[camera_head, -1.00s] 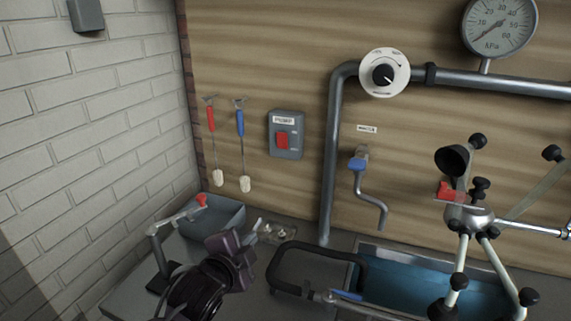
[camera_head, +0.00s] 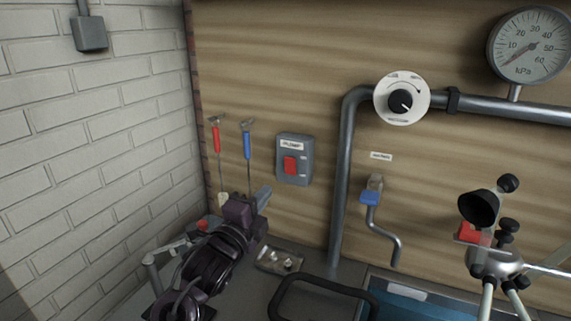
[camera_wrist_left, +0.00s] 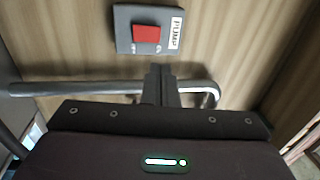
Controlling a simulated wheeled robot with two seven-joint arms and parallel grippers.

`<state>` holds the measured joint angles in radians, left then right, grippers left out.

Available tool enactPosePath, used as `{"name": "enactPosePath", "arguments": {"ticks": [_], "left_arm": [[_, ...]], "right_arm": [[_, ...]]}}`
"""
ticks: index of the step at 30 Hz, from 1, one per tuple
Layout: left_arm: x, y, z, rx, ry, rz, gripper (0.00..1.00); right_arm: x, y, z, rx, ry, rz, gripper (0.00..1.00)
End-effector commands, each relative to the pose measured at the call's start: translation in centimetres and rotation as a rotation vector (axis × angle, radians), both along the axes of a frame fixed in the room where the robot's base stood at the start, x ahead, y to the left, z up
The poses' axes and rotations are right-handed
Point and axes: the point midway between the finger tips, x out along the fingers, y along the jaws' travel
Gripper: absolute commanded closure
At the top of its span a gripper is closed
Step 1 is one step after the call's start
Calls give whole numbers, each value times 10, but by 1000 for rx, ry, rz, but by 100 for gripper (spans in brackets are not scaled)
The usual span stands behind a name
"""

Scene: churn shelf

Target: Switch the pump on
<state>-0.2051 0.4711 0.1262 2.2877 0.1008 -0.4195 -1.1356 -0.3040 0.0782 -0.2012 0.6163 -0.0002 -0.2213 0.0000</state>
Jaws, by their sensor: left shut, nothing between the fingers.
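The pump switch (camera_head: 294,160) is a grey box with a red rocker (camera_head: 290,165) and a label, fixed on the wooden wall left of the vertical pipe. It also shows at the top of the left wrist view (camera_wrist_left: 147,32), its label reading PUMP. My left gripper (camera_head: 263,193) is below and left of the switch, apart from it. In the left wrist view its fingers (camera_wrist_left: 160,72) are shut with nothing between them, pointing toward the wall just below the switch. My right gripper does not show.
Red (camera_head: 216,140) and blue (camera_head: 247,145) brushes hang left of the switch. A grey pipe (camera_head: 342,190) carries a white dial (camera_head: 402,98) and gauge (camera_head: 529,45). A blue-handled tap (camera_head: 370,197) and a milking cluster (camera_head: 497,262) are to the right. Wall in front of the switch is clear.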

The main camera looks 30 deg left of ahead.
Motion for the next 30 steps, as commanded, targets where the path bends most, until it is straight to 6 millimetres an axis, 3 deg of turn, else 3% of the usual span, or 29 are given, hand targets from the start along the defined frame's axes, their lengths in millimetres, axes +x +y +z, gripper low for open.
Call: {"name": "enactPosePath", "arguments": {"ticks": [5, 15, 21, 30], "left_arm": [[37, 3, 12, -4, -2, 1, 100], [99, 5, 20, -2, 0, 0, 100], [113, 6, 19, -2, 1, 1, 100], [115, 6, 18, -1, 0, 0, 100]], "right_arm": [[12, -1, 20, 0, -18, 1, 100], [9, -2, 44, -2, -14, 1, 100], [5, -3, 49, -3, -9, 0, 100], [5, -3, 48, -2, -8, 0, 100]]}}
